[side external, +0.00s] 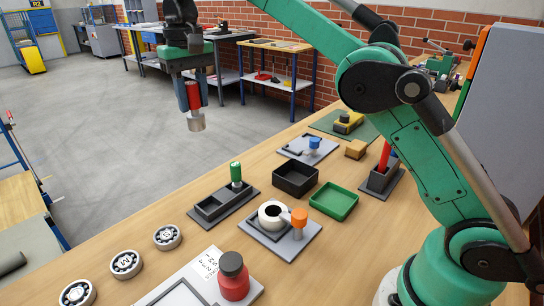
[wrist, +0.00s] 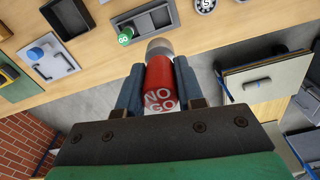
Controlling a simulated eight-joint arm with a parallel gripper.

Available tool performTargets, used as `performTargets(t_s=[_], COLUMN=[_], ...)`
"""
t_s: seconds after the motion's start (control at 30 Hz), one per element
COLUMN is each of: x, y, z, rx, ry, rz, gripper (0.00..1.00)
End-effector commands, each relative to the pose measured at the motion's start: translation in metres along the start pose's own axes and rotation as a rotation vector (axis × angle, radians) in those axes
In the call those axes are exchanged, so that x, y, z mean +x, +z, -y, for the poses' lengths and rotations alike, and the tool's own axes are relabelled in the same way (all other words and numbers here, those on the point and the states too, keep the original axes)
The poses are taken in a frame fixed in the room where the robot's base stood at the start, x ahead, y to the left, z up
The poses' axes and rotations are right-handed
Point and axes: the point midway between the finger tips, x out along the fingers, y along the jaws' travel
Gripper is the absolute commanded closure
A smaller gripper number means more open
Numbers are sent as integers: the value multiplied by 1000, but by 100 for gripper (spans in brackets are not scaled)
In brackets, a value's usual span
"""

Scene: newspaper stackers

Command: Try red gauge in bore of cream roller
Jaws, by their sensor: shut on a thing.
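My gripper (side external: 194,98) is shut on the red gauge (side external: 194,94), high at the left of the side view. The gauge hangs tip down, its metal plug (side external: 196,122) pointing at the floor. In the wrist view the red gauge (wrist: 160,85), marked "NO GO", sits between both fingers. The cream roller (side external: 264,221) sits on a grey plate in the middle of the bench, its dark bore visible. An orange-topped clamp (side external: 299,218) stands against it. The gauge is well apart from the roller, up and left of it in the picture.
A green gauge (side external: 236,174) stands in a dark two-slot tray (side external: 212,207). A black tray (side external: 285,184) and a green tray (side external: 345,199) lie behind the roller. A blue-knobbed fixture (side external: 314,143) stands farther back.

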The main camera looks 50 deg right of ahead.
Motion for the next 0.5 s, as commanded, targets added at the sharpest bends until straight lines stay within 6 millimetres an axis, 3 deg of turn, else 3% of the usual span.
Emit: performTargets(t_s=[0.27, 0.5], x=[26, 74], y=[18, 69], z=[-31, -64], rx=[4, 4], ry=[0, 1], rz=[0, 0], gripper=[100, 100])
